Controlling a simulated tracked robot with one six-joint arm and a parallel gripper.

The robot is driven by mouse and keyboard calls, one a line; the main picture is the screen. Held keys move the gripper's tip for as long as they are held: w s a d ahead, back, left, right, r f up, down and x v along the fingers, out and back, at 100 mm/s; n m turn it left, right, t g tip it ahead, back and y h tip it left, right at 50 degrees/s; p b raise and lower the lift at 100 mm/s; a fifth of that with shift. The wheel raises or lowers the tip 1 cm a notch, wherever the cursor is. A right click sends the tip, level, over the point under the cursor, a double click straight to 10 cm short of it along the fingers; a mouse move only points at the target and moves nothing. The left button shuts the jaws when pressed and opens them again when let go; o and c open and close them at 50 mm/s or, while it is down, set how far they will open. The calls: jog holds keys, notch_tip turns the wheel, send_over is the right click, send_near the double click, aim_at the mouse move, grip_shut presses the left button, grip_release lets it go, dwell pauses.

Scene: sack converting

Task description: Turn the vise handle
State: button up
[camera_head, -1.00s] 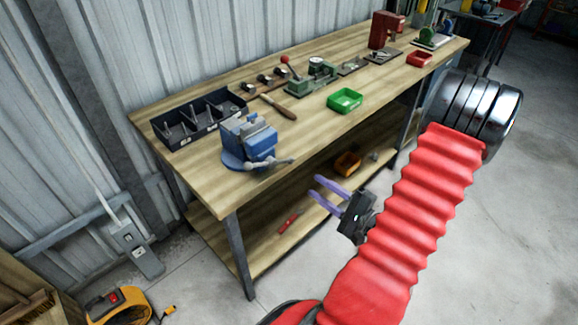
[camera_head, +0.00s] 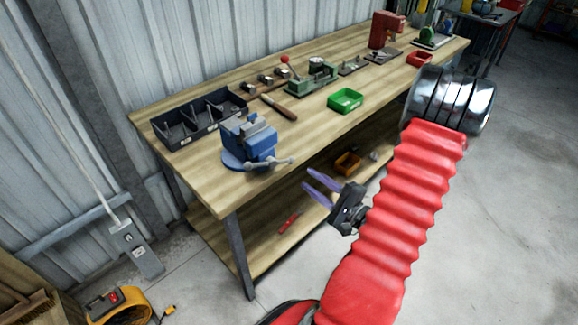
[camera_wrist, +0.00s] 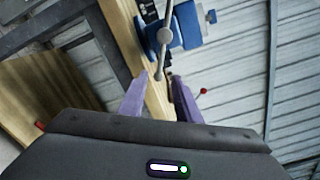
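A blue vise (camera_head: 250,140) is fixed near the left front corner of the wooden workbench. Its grey handle (camera_head: 268,163) sticks out at the bench's front edge. In the wrist view the vise (camera_wrist: 187,24) is at the top, and its handle (camera_wrist: 163,52) is a bar through a round hub, hanging above the space between my fingers. My gripper (camera_head: 317,189), with two purple fingers, is in front of the bench, to the right of and below the handle. In the wrist view the fingers (camera_wrist: 158,97) are spread apart with nothing held between them, clear of the handle.
The workbench (camera_head: 215,172) has a black divided bin (camera_head: 200,118), a green tray (camera_head: 345,100) and several tools on top. Its lower shelf (camera_head: 262,240) holds a red tool and an orange bin (camera_head: 348,163). A yellow cable reel (camera_head: 118,306) stands on the floor at lower left.

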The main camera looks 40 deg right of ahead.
aim_at(286, 163)
jog(key=shift+w+a, duration=0.15)
jog(key=shift+w, duration=4.75)
jog(key=shift+c, duration=0.5)
grip_shut()
jog(key=shift+f, duration=0.1)
